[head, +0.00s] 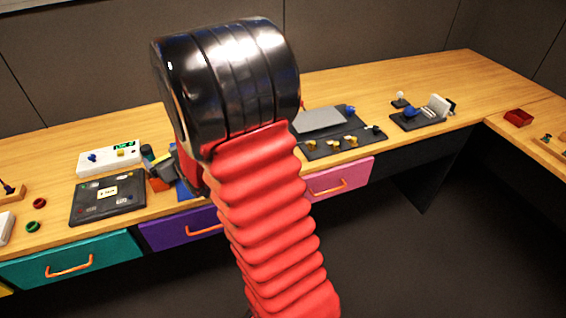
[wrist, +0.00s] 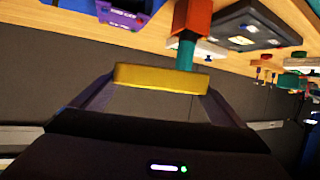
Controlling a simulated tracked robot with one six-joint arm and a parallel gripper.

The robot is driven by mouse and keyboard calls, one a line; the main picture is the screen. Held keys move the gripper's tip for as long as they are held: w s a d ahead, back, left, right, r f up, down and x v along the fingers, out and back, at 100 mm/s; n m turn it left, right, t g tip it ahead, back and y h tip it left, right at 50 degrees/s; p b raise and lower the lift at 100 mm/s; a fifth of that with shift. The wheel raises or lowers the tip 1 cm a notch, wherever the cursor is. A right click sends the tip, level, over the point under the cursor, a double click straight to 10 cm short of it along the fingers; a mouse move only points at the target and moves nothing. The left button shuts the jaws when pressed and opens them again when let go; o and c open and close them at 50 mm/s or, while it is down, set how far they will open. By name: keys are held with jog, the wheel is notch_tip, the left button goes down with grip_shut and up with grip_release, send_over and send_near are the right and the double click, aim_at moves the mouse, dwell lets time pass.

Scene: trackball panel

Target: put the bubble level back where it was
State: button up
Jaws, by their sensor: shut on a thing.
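My gripper (wrist: 162,80) is shut on a yellow bar (wrist: 160,76), which looks like the bubble level and spans the gap between the fingertips. The wrist view looks across the bench, with the wood along its top. In the head view my gripper (head: 163,168) is partly hidden by my own arm, over the bench near the front edge. The bar is hard to make out there. An orange block (wrist: 192,18) and a teal cylinder (wrist: 186,53) show just beyond the bar in the wrist view; I cannot tell whether they touch it.
Left of my gripper are a dark panel (head: 107,208), a white device (head: 92,167) with a green display, and red (head: 39,203) and green (head: 33,227) rings. To the right are a dark tool mat (head: 318,148) and a blue-ball device (head: 418,122). Bare wood lies behind these.

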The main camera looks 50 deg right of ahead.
jog(key=s+d+f+m+h, duration=0.1)
jog(key=s+d, duration=0.5)
jog(key=d, duration=0.5)
jog(key=s+d+f+m+g+h, duration=0.1)
jog(key=s+d, duration=0.4)
jog(key=d, duration=0.5)
jog(key=s+d+f+m+g+h, duration=0.1)
jog(key=s+d+f+m+h, duration=0.1)
jog(key=s+d, duration=0.4)
jog(key=d, duration=0.5)
jog(key=shift+s+d, duration=0.3)
jog(key=shift+s, duration=0.05)
jog(key=shift+f, duration=0.15)
jog(key=shift+f, duration=2.8)
jog(key=shift+f, duration=2.1)
